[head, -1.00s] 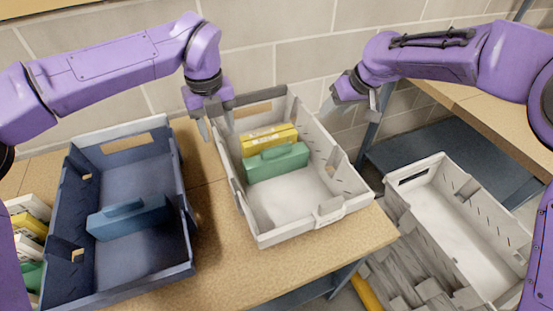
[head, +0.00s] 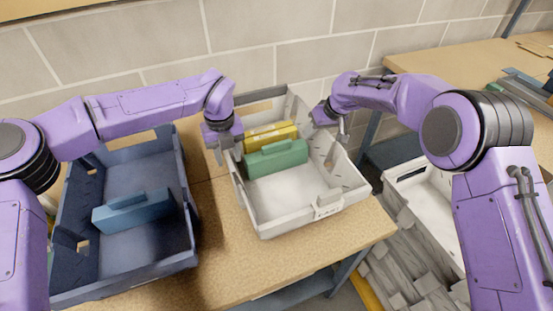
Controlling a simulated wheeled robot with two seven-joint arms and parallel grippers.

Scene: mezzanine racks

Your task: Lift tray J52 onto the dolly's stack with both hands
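A pale grey tray (head: 267,228) stands on the wooden bench, holding a yellow box (head: 286,130) and a green box (head: 277,158) at its far end. I cannot read a label on it. My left gripper (head: 227,155) is at the tray's left wall, its fingers apart and pointing down; whether they touch the wall is unclear. My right gripper (head: 335,133) is at the far part of the right wall, with one finger clearly visible and the other mostly hidden. The stack of pale trays (head: 408,270) stands low at the right, partly behind my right arm.
A dark blue tray (head: 122,282) with a blue box (head: 134,210) stands on the bench (head: 225,265) just left of the pale tray. A block wall (head: 270,40) rises behind. Another wooden bench (head: 450,58) with flat items stands at the far right.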

